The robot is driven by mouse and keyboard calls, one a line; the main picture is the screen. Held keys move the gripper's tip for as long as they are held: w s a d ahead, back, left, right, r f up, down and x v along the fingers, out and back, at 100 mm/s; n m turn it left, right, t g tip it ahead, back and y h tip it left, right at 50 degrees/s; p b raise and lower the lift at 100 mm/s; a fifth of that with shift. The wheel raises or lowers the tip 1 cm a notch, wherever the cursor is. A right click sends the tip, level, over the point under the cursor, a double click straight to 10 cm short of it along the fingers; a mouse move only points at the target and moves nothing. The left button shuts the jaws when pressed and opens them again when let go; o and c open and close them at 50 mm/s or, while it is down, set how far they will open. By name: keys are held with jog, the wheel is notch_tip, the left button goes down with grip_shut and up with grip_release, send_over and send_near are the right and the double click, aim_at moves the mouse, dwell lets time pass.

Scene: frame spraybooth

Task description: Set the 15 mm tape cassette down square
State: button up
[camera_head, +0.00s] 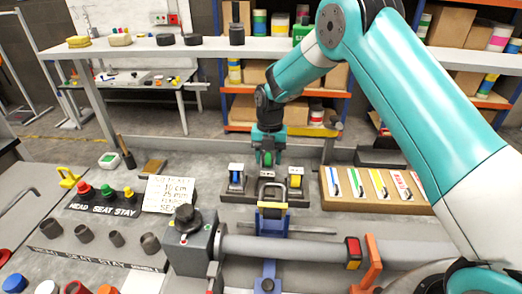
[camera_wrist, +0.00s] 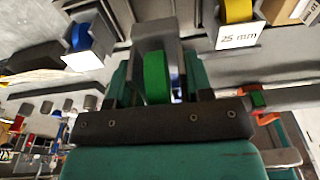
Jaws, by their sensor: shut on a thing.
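My gripper (camera_head: 267,155) is shut on a grey cassette with a green tape roll, also seen in the wrist view as the green-tape cassette (camera_wrist: 157,77). Its fingers lie on both sides of the cassette. No size mark on it can be read. It hangs over the middle of a dark rack (camera_head: 265,203), between a blue-tape cassette (camera_head: 236,175) on the left and a yellow-tape cassette (camera_head: 295,181) on the right. The wrist view shows a "25 mm" label (camera_wrist: 241,36) by the yellow roll. Whether the held cassette touches the rack cannot be told.
A cardboard tray of coloured strips (camera_head: 375,188) is to the right. A handwritten card (camera_head: 168,194) and several push buttons stand to the left.

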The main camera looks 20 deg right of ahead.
aim_at(266, 173)
jog(key=shift+a+f+b, duration=0.2)
jog(key=shift+f+b, duration=0.15)
jog(key=shift+f, duration=0.3)
jog(key=shift+a+f+b, duration=0.2)
jog(key=shift+f+b, duration=0.15)
jog(key=shift+f, duration=0.25)
jog(key=shift+f+b, duration=1.2)
jog(key=shift+f, duration=0.7)
jog(key=shift+w+r, duration=0.1)
jog(key=shift+f+b, duration=0.7)
jog(key=shift+f, duration=0.1)
jog(key=o, duration=1.5)
jog(key=shift+r, duration=0.15)
